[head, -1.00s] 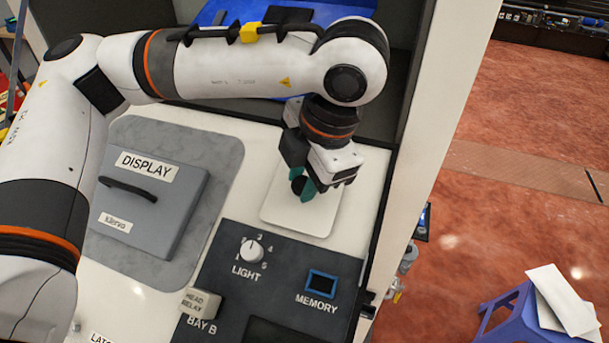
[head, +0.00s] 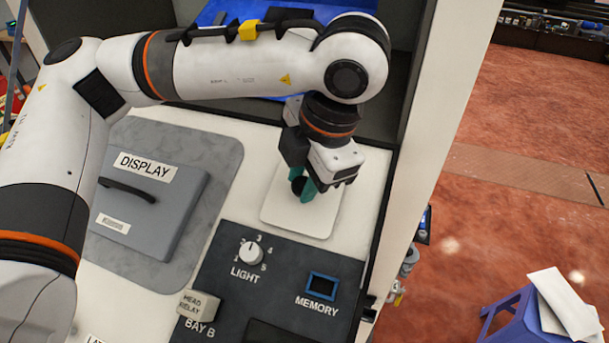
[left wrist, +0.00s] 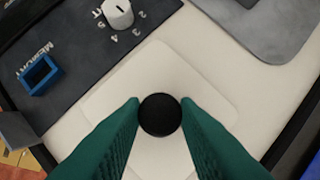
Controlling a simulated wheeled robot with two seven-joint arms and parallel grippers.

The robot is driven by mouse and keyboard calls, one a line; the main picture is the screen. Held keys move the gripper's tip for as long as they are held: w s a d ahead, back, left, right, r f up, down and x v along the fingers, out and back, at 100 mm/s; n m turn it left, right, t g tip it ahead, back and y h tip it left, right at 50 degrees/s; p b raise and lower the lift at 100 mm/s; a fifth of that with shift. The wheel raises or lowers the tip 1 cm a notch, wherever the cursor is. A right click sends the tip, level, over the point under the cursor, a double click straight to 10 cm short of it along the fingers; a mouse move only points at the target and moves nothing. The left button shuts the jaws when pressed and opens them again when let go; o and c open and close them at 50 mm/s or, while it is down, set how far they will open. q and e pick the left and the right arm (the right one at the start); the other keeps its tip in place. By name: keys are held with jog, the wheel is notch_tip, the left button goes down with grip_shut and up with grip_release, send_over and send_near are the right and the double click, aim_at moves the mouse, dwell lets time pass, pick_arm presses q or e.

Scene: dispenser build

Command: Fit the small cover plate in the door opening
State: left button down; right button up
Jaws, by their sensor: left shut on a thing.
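The small cover plate (head: 312,212) is a pale, rounded rectangle lying against the white panel, above the dark control section. It also shows in the left wrist view (left wrist: 200,85), with a round black knob (left wrist: 160,114) at its middle. My left gripper (head: 303,187) is over the plate with its green fingers shut on the knob, one finger on each side. Part of the plate is hidden behind the gripper. No edge of a door opening shows around the plate, so I cannot tell whether it is seated. My right gripper is not in view.
A grey DISPLAY door (head: 150,205) with a black handle is left of the plate. A blue stool (head: 510,315) holding white panels stands at right.

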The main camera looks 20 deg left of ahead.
pick_arm(q)
jog(key=shift+b, duration=0.3)
dwell(0.4)
jog(key=shift+w+f+b, duration=0.1)
jog(key=shift+f+b, duration=0.2)
jog(key=shift+b, duration=0.15)
dwell(0.7)
dwell(0.3)
jog(key=c, duration=0.6)
grip_release()
jog(key=shift+o, duration=0.2)
jog(key=shift+r, duration=0.1)
jog(key=shift+p+v, duration=0.45)
jog(key=shift+v, duration=0.55)
jog(key=shift+p+v, duration=1.15)
jog(key=shift+v, duration=0.8)
